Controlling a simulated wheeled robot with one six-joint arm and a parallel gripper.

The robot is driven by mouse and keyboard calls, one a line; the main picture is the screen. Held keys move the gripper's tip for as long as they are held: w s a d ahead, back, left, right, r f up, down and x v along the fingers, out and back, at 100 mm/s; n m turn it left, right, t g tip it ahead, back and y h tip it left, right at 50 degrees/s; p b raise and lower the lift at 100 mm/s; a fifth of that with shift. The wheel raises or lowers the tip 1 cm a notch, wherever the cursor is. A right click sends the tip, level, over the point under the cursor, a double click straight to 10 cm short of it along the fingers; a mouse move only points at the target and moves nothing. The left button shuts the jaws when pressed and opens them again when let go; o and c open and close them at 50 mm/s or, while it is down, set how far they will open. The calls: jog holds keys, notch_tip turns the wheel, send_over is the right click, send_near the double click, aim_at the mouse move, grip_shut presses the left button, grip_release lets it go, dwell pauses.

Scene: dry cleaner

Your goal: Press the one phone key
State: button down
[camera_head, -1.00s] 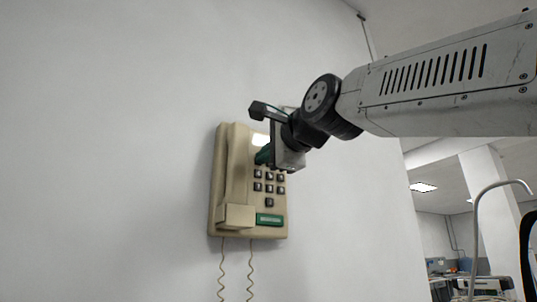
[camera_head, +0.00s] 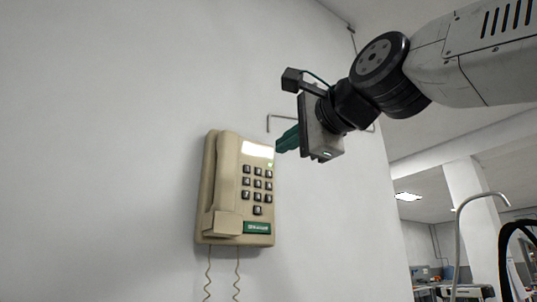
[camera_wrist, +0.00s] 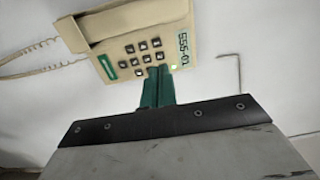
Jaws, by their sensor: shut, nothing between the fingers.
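A beige wall phone (camera_head: 225,190) hangs on the white wall, with its handset on the left side and a keypad (camera_head: 257,185) of dark keys on the right. Its lit display (camera_head: 257,150) and a small green light sit above the keys. The phone also shows in the wrist view (camera_wrist: 105,48), where the display reads a number ending in or starting with 555. My gripper (camera_head: 279,147) has green fingers, shut and empty. In the head view it is right of the phone's upper part, apart from the keys. In the wrist view the fingertips (camera_wrist: 158,72) overlap the keypad's near edge.
A coiled cord (camera_head: 208,275) hangs below the phone. A thin bent metal rod (camera_head: 268,122) is on the wall behind my gripper. A curved metal pipe (camera_head: 457,235) stands at right, before an open room with desks.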

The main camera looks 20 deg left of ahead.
jog(key=shift+v, duration=1.25)
jog(key=shift+a, duration=0.1)
dwell(2.3)
jog(key=a+f+n+g+h, duration=0.1)
jog(key=a+f+n+h, duration=0.2)
jog(key=a+f+n, duration=0.45)
jog(key=w+d+f+n+t+h, duration=0.1)
jog(key=w+d+n+t+h, duration=0.2)
jog(key=d+n+h, duration=0.3)
jog(key=n+t+h, duration=0.1)
jog(key=n, duration=0.1)
jog(key=shift+w+d+n, duration=0.3)
jog(key=shift+w+n, duration=0.05)
jog(key=shift+w+a+f, duration=0.1)
jog(key=shift+f, duration=0.05)
